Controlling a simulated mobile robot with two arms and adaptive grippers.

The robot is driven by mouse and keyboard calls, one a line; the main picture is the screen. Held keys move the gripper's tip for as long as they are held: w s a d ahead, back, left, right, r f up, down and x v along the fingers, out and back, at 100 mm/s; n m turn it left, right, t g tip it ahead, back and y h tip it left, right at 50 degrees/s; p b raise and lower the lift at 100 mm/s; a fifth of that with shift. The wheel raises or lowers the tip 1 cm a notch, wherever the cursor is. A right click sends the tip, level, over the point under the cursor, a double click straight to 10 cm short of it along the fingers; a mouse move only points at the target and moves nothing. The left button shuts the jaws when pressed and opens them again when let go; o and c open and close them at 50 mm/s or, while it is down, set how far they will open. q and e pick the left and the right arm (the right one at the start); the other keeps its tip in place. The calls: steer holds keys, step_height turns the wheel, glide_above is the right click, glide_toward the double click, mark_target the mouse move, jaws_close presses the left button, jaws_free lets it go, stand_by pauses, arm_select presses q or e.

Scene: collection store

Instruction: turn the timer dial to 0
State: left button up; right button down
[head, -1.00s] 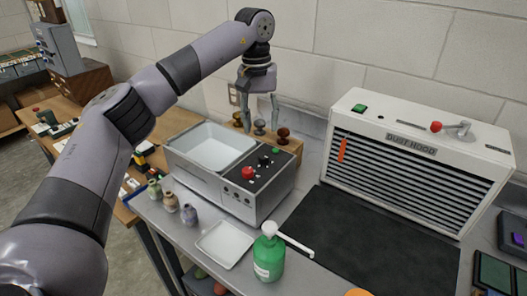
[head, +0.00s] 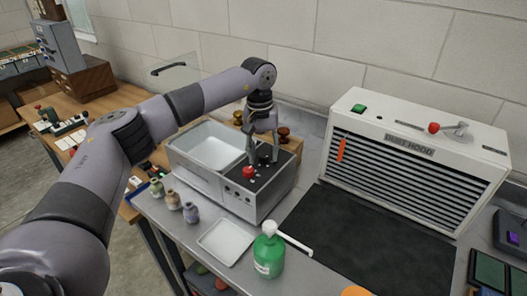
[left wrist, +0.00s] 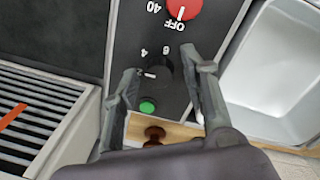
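The silver ultrasonic-type bath unit has a black control panel (head: 270,178). On it are a red dial (left wrist: 182,6) marked OFF and 40, and a black dial (left wrist: 157,72) with 4 and 6 printed beside it. A white pointer line on the black dial points towards the left in the left wrist view. A green button (left wrist: 147,107) is beside it. My left gripper (head: 263,161) is open, low over the panel, with its fingers on either side of the black dial. Gaps show between fingers and dial in the left wrist view. My right gripper is out of view.
The open white basin (head: 208,148) is left of the panel. Wooden-knobbed stamps (head: 284,133) stand behind the unit. Small jars (head: 173,200), a white tray (head: 226,242) and a green pump bottle (head: 268,254) are in front. The dust hood (head: 415,165) stands right.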

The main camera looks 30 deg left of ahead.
arm_select(q)
jaws_close()
stand_by(0.5)
steer(key=n, duration=0.3)
steer(key=shift+n+b, duration=0.3)
steer(key=shift+b, duration=0.05)
steer(key=n, duration=0.4)
steer(key=shift+n, duration=0.3)
steer(key=n, duration=0.4)
steer(key=shift+y+b, duration=0.3)
steer(key=shift+b, duration=0.1)
steer(key=n, duration=0.4)
steer(key=shift+n, duration=0.3)
steer(key=shift+o, duration=0.9)
jaws_free()
steer(key=shift+d, duration=0.1)
